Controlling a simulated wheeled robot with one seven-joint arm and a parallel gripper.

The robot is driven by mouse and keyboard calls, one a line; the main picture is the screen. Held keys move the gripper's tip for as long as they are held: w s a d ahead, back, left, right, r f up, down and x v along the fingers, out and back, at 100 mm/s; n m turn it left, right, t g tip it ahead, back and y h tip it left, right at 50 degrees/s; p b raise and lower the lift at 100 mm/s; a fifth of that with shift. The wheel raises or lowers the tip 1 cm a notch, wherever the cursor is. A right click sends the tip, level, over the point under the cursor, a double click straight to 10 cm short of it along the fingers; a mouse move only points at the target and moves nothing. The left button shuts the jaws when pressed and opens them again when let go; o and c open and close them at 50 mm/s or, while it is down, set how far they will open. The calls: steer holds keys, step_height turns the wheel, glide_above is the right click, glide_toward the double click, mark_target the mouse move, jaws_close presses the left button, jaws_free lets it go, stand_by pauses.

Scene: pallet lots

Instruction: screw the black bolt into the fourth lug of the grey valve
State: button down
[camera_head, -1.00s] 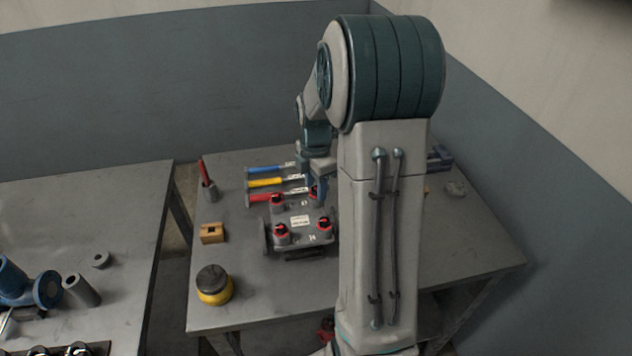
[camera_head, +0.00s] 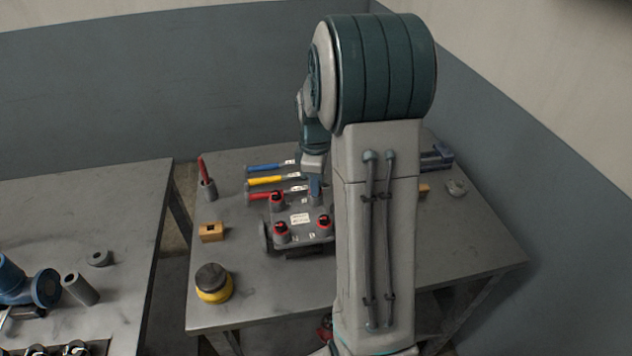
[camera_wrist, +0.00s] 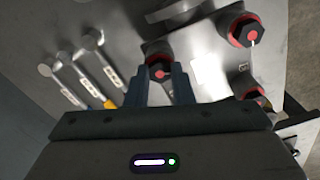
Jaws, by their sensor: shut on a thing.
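The grey valve (camera_head: 300,219) lies on the table in the head view, with lugs on its top. Black bolts with red collars stand in its near left lug (camera_head: 281,230), near right lug (camera_head: 323,222) and far left lug (camera_head: 277,198). My gripper (camera_head: 316,190) points down at the far right lug. In the wrist view my gripper (camera_wrist: 159,88) is shut on a black bolt (camera_wrist: 158,72) with a red centre, at a lug with a red collar. Whether the bolt is fully seated cannot be told. Two other bolts show in the wrist view (camera_wrist: 247,35).
A wooden block (camera_head: 212,232) and a yellow jar with a black lid (camera_head: 213,284) are to the left. The front of the table is clear.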

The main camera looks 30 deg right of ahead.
steer(key=m, duration=0.3)
steer(key=shift+m, duration=0.4)
steer(key=m, duration=0.4)
steer(key=shift+m, duration=0.3)
steer(key=m, duration=0.4)
steer(key=shift+m, duration=0.4)
steer(key=m+p, duration=0.1)
steer(key=m, duration=0.2)
steer(key=c, duration=1.4)
jaws_free()
steer(key=shift+f, duration=0.1)
